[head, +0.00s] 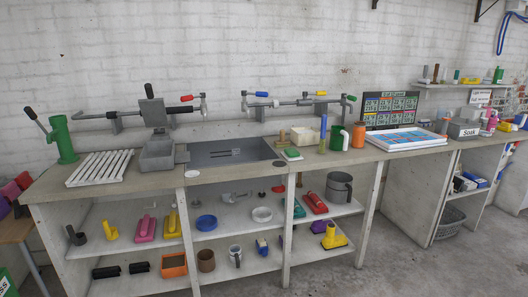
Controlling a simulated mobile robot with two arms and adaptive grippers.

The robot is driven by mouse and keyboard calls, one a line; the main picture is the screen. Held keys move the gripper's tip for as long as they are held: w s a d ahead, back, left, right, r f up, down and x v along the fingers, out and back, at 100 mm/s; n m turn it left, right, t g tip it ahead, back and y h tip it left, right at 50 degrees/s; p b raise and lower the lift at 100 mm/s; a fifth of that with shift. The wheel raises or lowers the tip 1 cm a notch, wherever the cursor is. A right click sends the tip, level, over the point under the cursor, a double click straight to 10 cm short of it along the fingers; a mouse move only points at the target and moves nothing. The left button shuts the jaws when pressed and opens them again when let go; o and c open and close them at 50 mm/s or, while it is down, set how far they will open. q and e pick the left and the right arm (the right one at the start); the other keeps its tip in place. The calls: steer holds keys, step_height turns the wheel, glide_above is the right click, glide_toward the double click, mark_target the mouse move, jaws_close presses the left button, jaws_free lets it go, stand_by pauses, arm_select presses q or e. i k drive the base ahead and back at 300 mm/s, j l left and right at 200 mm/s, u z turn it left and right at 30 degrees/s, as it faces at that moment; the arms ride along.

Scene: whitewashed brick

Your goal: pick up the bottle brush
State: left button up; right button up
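I cannot pick out the bottle brush for certain at this size. A slim upright item with a blue upper part (323,133) stands on the counter between a pale block and a green mug; it may be a brush, but its bristles are not clear. Several brush-like items lie on the shelves under the counter, among them a pink one (146,228), a yellow one (172,223) and a red one (315,203). Neither of my grippers shows in the head view.
The long counter (230,180) holds a sunken sink (230,151), a grey bin (157,152), a white slatted rack (100,167), a green mug (339,139) and a tray (407,138). Wall-side taps reach over it. The concrete floor (390,275) in front is clear.

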mark_target(322, 140)
steer(key=i+z, duration=0.25)
steer(key=i, duration=0.15)
steer(key=i+j+z, duration=0.25)
steer(key=i+l+u, duration=0.3)
steer(key=i+l, duration=0.55)
steer(key=i, duration=0.05)
